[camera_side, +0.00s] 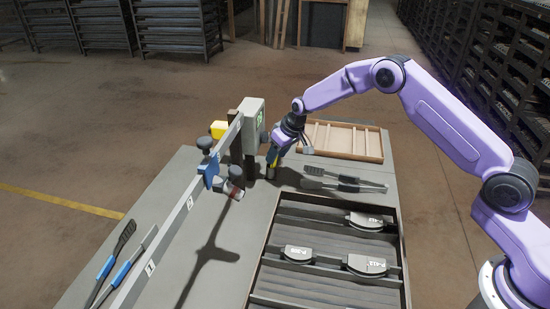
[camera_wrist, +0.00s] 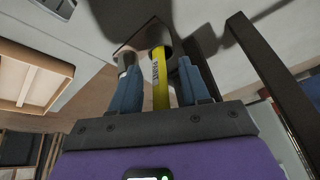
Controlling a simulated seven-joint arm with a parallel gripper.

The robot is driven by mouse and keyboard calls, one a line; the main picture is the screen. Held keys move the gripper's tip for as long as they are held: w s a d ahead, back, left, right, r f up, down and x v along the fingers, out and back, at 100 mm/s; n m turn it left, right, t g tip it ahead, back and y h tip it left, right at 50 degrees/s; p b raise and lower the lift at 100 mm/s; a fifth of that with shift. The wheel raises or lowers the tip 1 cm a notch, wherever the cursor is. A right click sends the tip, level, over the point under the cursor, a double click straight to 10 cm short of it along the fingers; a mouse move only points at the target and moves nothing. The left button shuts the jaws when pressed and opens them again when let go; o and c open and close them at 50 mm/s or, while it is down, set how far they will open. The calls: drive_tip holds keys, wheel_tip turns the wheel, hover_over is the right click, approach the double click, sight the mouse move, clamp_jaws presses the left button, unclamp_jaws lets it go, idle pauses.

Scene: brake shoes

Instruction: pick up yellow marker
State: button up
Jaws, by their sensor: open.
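The yellow marker (camera_wrist: 160,84) shows in the wrist view between the two blue-grey fingers of my gripper (camera_wrist: 158,66). It is a long yellow stick with dark print, and its far end is at a dark round piece. My gripper is open, with a finger on each side of the marker; a gap shows on both sides, wider on the left. Whether a finger touches the marker cannot be told.
A grey box on a post (camera_side: 252,115) and a long numbered rail (camera_side: 180,215) stand left of my gripper. A wooden tray (camera_side: 373,158) is behind right.

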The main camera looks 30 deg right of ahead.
clamp_jaws()
idle(0.3)
drive_tip(key=shift+r, duration=0.5)
wheel_tip(320, 180, up, 2)
drive_tip(key=shift+r, duration=0.1)
drive_tip(key=s+d+r, duration=0.2)
drive_tip(key=s+r, duration=1.2)
drive_tip(key=r, duration=0.2)
drive_tip(key=shift+r, duration=0.4)
